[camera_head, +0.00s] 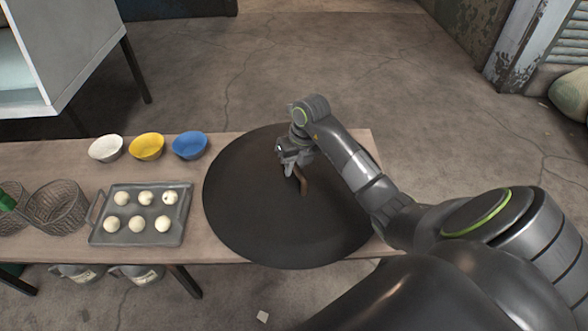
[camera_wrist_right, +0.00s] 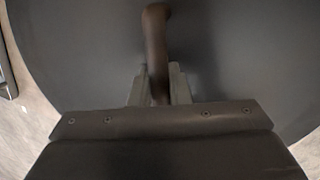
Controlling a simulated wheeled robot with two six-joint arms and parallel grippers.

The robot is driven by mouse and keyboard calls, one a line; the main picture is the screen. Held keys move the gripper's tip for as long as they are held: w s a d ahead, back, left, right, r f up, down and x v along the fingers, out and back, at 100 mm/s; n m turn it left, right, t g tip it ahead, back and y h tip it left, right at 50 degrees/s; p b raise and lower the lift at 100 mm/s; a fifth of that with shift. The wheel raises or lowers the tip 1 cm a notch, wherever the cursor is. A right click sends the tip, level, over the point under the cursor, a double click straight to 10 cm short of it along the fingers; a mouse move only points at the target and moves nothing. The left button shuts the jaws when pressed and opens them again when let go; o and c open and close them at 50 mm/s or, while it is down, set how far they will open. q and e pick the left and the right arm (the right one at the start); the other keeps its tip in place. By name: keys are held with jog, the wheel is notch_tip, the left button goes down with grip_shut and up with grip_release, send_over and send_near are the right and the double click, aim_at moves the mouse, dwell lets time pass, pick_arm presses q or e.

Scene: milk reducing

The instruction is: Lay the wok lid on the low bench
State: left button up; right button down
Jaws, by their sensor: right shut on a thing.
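The wok lid (camera_head: 260,215) is a large, dark, round disc with a brown arched handle (camera_head: 302,181). In the head view it is over the right end of the low bench (camera_head: 60,155), and its near rim reaches past the bench's front edge. I cannot tell whether it rests on the wood or hangs just above it. My right gripper (camera_head: 291,168) is shut on the handle. The wrist view shows the handle (camera_wrist_right: 156,55) between the two fingers, with the lid's grey surface (camera_wrist_right: 85,50) behind it. My left gripper is not in view.
A metal tray (camera_head: 183,213) with several pale dough balls lies left of the lid. White (camera_head: 106,148), yellow (camera_head: 146,147) and blue (camera_head: 190,145) bowls stand behind the tray. A wicker basket (camera_head: 57,208) is farther left. A white cabinet (camera_head: 60,50) stands beyond the bench.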

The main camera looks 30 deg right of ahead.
jog(key=c, duration=1.4)
grip_release()
jog(key=shift+o, duration=0.2)
